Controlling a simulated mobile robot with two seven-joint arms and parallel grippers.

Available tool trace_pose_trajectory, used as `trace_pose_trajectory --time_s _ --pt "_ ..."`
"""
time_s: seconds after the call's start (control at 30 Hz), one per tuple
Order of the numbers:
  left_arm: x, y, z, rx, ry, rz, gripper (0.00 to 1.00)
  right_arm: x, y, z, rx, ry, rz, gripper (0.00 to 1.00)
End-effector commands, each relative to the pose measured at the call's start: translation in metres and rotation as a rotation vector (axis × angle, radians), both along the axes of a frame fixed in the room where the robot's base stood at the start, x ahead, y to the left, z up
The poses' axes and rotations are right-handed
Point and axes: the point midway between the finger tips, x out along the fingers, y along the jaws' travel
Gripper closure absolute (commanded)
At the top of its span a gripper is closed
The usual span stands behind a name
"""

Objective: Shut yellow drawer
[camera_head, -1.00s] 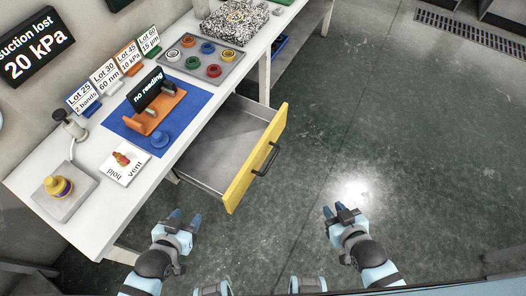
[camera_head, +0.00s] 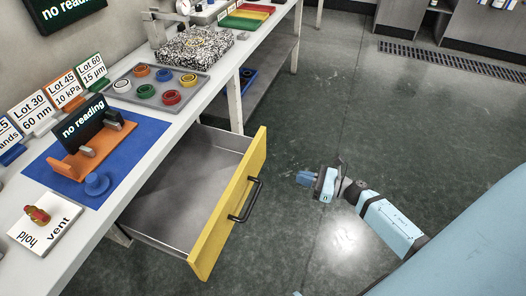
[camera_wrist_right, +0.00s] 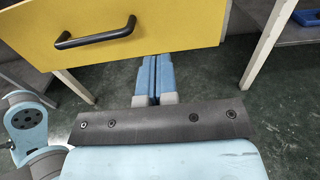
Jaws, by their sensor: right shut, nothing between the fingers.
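The yellow drawer (camera_head: 232,205) stands pulled out from under the white workbench, its grey inside empty. Its yellow front with a dark bar handle (camera_head: 246,200) faces right. In the right wrist view the drawer front (camera_wrist_right: 180,22) and handle (camera_wrist_right: 95,36) fill the top. My right gripper (camera_head: 299,177) is to the right of the drawer front, apart from it in the head view. In the right wrist view its blue fingers (camera_wrist_right: 154,78) are together, with nothing between them, and show below the drawer front's lower edge. My left gripper is not in view.
The bench top (camera_head: 140,150) carries a blue mat (camera_head: 50,178) with an orange stand, a grey tray (camera_head: 190,93) of coloured rings, and a speckled block (camera_head: 195,46). Bench legs (camera_head: 235,105) stand beyond the drawer. The floor right of the drawer is open.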

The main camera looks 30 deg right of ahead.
Motion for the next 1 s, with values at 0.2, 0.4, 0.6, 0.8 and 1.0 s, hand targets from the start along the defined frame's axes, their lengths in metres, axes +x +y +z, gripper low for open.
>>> trace_pose_trajectory --time_s 0.2,0.4,0.6,0.8,1.0 --pt "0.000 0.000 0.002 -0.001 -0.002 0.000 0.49 0.026 0.020 0.002 0.004 -0.001 0.000 1.00" --pt "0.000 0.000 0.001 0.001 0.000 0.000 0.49 0.061 0.048 0.003 0.006 -0.001 -0.001 1.00" --pt "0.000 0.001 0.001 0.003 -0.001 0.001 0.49 0.090 0.070 0.002 0.007 0.002 -0.002 1.00" --pt "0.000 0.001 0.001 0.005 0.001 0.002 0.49 0.105 0.082 0.002 0.006 0.002 -0.002 1.00" --pt "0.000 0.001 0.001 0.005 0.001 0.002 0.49 0.107 0.085 0.001 0.006 0.004 -0.002 1.00"
